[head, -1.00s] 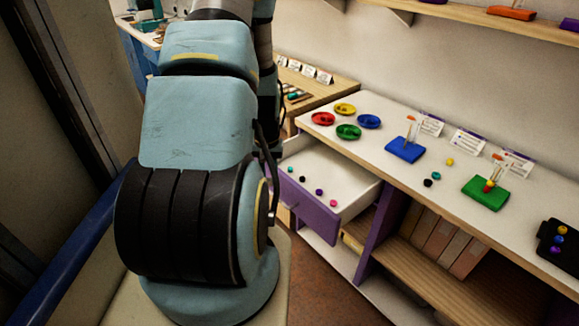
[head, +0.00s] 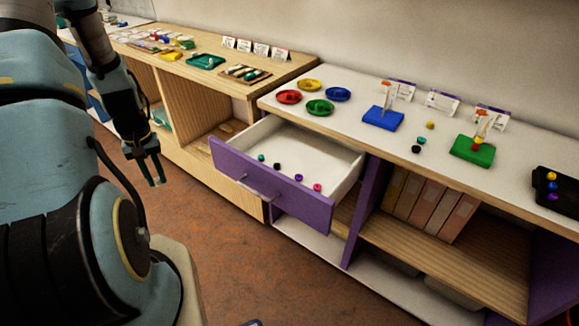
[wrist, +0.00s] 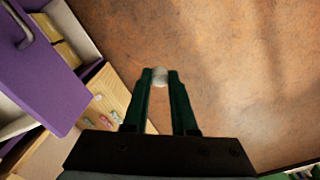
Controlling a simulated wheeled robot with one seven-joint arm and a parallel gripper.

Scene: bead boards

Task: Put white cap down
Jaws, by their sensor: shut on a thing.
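The white cap (wrist: 160,76) is a small pale round piece between my fingertips in the wrist view. My gripper (wrist: 160,84) is shut on it, with brown floor below. In the head view my gripper (head: 157,172) hangs pointing down, left of the open purple drawer (head: 262,186) and clear of it. The cap cannot be made out there.
The open drawer holds several small beads and juts into the free floor (head: 245,275). The white counter (head: 360,90) carries coloured dishes, a blue board (head: 383,119) and a green board (head: 472,151). A wooden counter (head: 285,72) stands left, with cards and trays.

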